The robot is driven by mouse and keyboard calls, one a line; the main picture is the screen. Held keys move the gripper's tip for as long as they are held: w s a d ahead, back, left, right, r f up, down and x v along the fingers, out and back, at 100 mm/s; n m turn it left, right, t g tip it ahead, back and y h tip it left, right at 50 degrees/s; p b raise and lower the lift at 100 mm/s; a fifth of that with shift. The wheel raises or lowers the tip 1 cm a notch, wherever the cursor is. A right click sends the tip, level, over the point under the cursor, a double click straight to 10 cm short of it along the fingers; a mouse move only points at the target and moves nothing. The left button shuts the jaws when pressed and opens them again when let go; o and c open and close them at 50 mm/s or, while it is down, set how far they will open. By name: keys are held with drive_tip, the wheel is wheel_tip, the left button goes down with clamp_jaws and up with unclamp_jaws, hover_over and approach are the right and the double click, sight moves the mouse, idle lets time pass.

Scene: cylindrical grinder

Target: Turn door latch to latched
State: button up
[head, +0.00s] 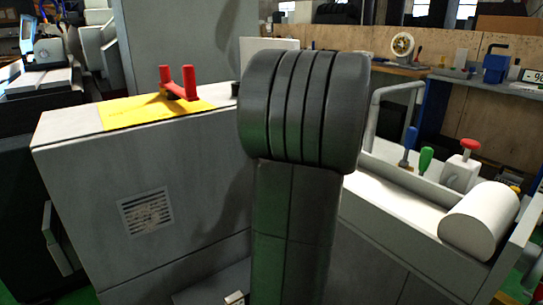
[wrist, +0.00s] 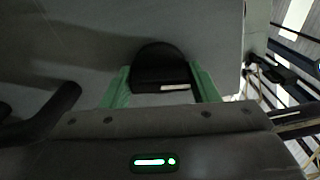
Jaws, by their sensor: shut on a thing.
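In the wrist view, a black rounded piece, which looks like the door latch (wrist: 160,66), stands out from a grey panel. My gripper (wrist: 160,78) has its two green fingers on either side of it and is shut on it. A pale mark shows on the latch's lower edge. The latch's base and the exact finger contact are partly hidden. I cannot tell its angle against a latched mark. In the head view my own dark arm fills the middle and hides the gripper and the latch.
A grey machine cabinet (head: 90,190) with a red two-pronged handle (head: 178,82) on a yellow plate stands left. At right are a white cylinder (head: 480,220) and green (head: 426,160) and red (head: 470,145) knobs. A dark curved bar (wrist: 50,112) lies left of my gripper.

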drive_tip(key=shift+f+n+b, duration=0.1)
drive_tip(key=shift+n+b, duration=0.9)
drive_tip(key=shift+b, duration=0.4)
drive_tip(key=o, duration=0.9)
drive_tip(key=p+v, duration=0.1)
drive_tip(key=v, duration=1.2)
drive_tip(key=shift+s+d+p, duration=0.25)
drive_tip(key=shift+s+p, duration=0.1)
drive_tip(key=shift+p, duration=0.05)
